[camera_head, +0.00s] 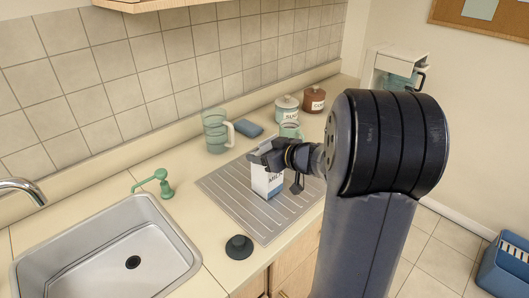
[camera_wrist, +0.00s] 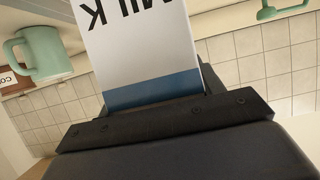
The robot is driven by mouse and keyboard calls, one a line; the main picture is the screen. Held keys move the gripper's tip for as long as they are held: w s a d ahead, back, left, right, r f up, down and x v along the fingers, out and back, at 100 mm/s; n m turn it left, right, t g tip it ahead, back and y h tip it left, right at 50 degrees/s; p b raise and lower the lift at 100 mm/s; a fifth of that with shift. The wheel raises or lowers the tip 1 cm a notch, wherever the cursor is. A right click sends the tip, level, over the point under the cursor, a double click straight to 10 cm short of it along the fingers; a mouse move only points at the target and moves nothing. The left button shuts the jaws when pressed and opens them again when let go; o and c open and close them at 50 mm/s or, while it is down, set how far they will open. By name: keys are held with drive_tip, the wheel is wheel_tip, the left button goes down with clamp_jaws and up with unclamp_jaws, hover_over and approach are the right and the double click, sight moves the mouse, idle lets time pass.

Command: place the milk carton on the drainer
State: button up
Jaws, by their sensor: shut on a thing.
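The white milk carton (camera_head: 267,183), with dark lettering and a blue band, is upright over the grey ridged drainer (camera_head: 228,189). My gripper (camera_head: 264,156) is shut on its upper part. I cannot tell whether the carton's base touches the drainer or is slightly above it. In the wrist view the carton (camera_wrist: 140,45) fills the upper middle, its lettering upside down, held at the dark gripper (camera_wrist: 165,122). The drainer's right part is partly hidden by my arm.
The sink (camera_head: 110,250) and green soap dispenser (camera_head: 156,183) are left. A black stopper (camera_head: 239,248) lies in front. The drainer's left part is clear.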

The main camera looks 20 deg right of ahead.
drive_tip(key=shift+f, duration=0.15)
drive_tip(key=o, duration=1.4)
drive_tip(key=shift+s+d+r, duration=0.15)
drive_tip(key=shift+s+r, duration=0.05)
drive_tip(key=shift+r, duration=0.2)
drive_tip(key=p+v, duration=0.1)
drive_tip(key=v, duration=1)
drive_tip(key=shift+s, duration=0.2)
